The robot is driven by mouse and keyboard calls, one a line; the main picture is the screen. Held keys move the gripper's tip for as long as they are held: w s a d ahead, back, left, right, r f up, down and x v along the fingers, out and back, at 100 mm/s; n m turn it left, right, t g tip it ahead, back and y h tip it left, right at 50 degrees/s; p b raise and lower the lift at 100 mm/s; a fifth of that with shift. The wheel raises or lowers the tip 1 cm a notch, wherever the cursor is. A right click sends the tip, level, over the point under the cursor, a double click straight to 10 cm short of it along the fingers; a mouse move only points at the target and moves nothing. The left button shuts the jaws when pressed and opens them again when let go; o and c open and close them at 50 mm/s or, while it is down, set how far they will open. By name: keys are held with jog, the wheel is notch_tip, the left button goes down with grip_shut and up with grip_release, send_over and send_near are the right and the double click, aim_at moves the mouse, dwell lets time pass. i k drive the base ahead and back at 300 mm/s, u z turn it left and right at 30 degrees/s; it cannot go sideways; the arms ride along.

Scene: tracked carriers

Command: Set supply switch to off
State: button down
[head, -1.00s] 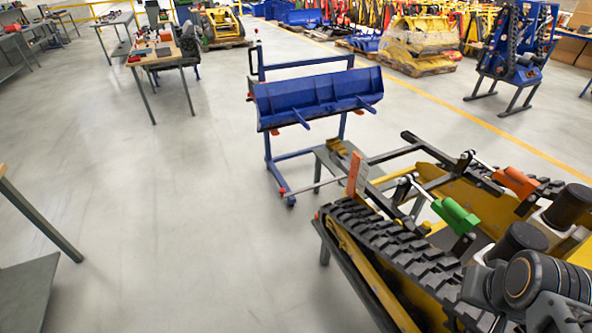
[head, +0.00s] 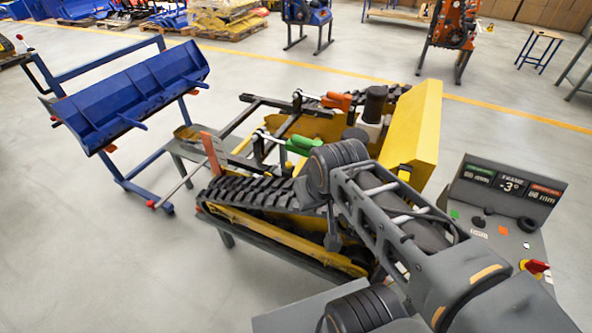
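A grey control console (head: 495,235) stands at the lower right. On its right edge is a red handle on a yellow base (head: 535,267), which looks like the supply switch. Its lettering and set position are too small to read. The console's display panel (head: 508,186) is lit, with "FRAME" and a reading of about -3° in the middle. My arm (head: 410,225) crosses in front of the console's left side. I cannot make out my gripper's fingers.
A yellow tracked carrier (head: 290,240) with black tracks stands left of my arm on a low stand. A blue bucket (head: 135,98) hangs on a blue rack at the left. Grey floor is open at the right.

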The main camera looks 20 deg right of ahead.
aim_at(534, 265)
jog(key=z, duration=3.95)
jog(key=i, duration=0.35)
jog(key=u, duration=2.1)
